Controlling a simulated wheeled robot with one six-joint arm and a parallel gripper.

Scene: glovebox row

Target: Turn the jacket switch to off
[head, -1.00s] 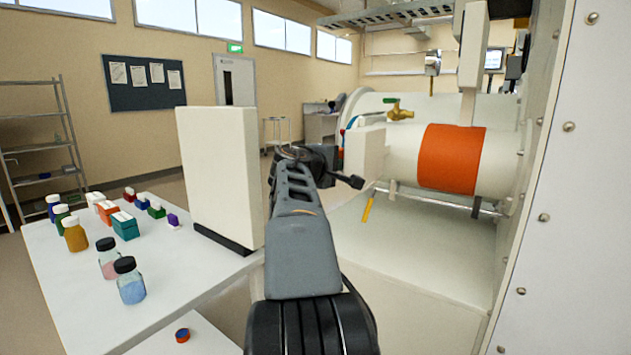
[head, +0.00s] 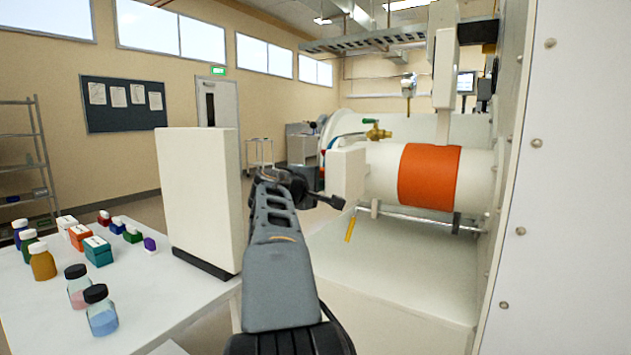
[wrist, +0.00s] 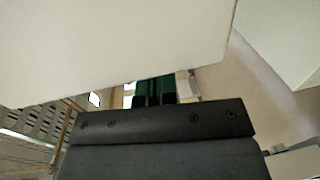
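An orange jacket (head: 429,177) wraps the white horizontal cylinder (head: 482,180) at the right in the head view. I cannot make out a switch for it in either view. My gripper (head: 318,192) is at the far end of my grey arm, left of the cylinder and apart from the jacket. The finger gap is too small to judge. A large pale surface fills the upper left of the wrist view, close to the camera.
A tall white box (head: 200,200) stands on the white table (head: 165,305), close left of my arm. Several bottles and small boxes are on that table. A brass valve (head: 377,132) and a yellow handle (head: 350,229) are by the cylinder. A riveted white wall (head: 570,180) bounds the right.

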